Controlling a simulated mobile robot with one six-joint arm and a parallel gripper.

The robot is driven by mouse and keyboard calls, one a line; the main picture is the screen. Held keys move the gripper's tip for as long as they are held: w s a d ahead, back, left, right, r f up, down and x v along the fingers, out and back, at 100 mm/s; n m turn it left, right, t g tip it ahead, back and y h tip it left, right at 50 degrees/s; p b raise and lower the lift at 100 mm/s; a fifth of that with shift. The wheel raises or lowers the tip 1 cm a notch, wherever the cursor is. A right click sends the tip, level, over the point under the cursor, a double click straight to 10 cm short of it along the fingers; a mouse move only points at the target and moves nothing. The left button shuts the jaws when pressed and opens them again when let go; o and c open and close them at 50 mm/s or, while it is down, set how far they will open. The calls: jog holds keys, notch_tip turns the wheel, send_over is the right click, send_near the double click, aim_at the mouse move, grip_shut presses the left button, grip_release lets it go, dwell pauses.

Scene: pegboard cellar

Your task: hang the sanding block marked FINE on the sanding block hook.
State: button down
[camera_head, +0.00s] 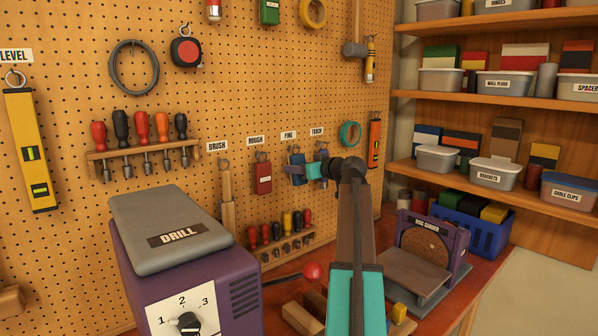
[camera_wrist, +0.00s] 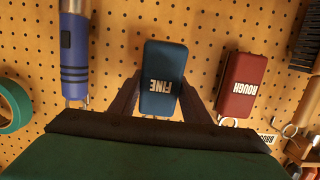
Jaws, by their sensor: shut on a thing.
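The blue sanding block marked FINE (camera_head: 297,160) is at the pegboard below the FINE label (camera_head: 289,135). In the wrist view the block (camera_wrist: 162,75) sits between the two fingers, its lettering upside down in that picture. My gripper (camera_head: 306,171) is shut on it, with a finger on each side. The sanding block hook is just above the block in the head view and too small to make out clearly. Whether the block's loop is around the hook, I cannot tell.
A red block marked ROUGH (camera_head: 262,177) hangs left of the FINE block in the head view. A blue torch (camera_wrist: 74,55) hangs on the other side. The brush (camera_head: 227,195) hangs further left. Screwdrivers in a rack (camera_head: 290,246) are below, above the bench.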

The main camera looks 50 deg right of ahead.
dwell(0.8)
jog(key=c, duration=0.9)
grip_release()
jog(key=shift+f, duration=0.1)
jog(key=b+v, duration=0.3)
jog(key=v, duration=1)
jog(key=shift+s+b, duration=0.35)
